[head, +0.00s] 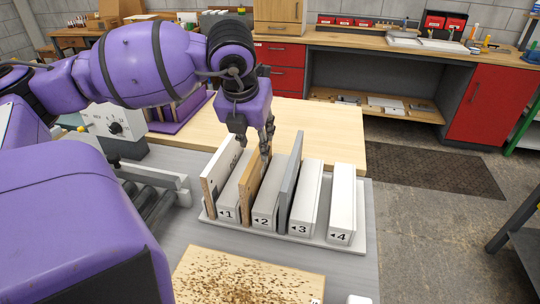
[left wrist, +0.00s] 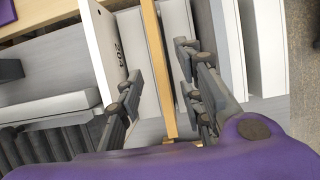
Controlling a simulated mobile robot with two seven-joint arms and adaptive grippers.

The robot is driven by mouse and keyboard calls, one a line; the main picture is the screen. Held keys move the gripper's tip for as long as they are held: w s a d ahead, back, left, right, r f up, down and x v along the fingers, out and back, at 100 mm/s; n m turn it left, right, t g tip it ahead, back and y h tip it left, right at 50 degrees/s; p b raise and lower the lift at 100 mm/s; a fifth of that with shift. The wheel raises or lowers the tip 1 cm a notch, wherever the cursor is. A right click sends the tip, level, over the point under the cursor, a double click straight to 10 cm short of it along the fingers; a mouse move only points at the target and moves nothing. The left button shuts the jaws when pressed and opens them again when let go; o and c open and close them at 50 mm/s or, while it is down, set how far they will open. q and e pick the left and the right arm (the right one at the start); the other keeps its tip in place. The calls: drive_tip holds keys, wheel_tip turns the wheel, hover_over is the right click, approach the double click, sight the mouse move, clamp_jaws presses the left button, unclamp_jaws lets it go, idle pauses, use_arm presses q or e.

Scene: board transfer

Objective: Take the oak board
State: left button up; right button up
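The oak board (head: 257,182), tan with a pale edge, stands upright in a white rack (head: 208,217), between the blocks marked 1 and 2. It also shows in the left wrist view (left wrist: 160,80) as a narrow strip between my fingers. My left gripper (head: 265,146) is over the board's top, pointing down. In the left wrist view my left gripper (left wrist: 160,66) is open, with one finger on each side of the board and a gap on both sides. My right gripper is not in view.
A white-faced board (head: 219,175) stands left of block 1, close to my left finger. A grey board (head: 290,180) stands between blocks 2 and 3. A brown-speckled board (head: 245,277) lies flat in front. A wooden table (head: 330,130) is behind the rack.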

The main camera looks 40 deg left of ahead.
sight(257, 152)
use_arm(q)
drive_tip(key=shift+a+f, duration=0.2)
drive_tip(key=shift+f, duration=0.75)
drive_tip(key=x, duration=0.3)
drive_tip(key=b+x, duration=0.1)
drive_tip(key=x, duration=0.1)
drive_tip(key=shift+w, duration=0.3)
drive_tip(key=shift+r, duration=0.1)
clamp_jaws()
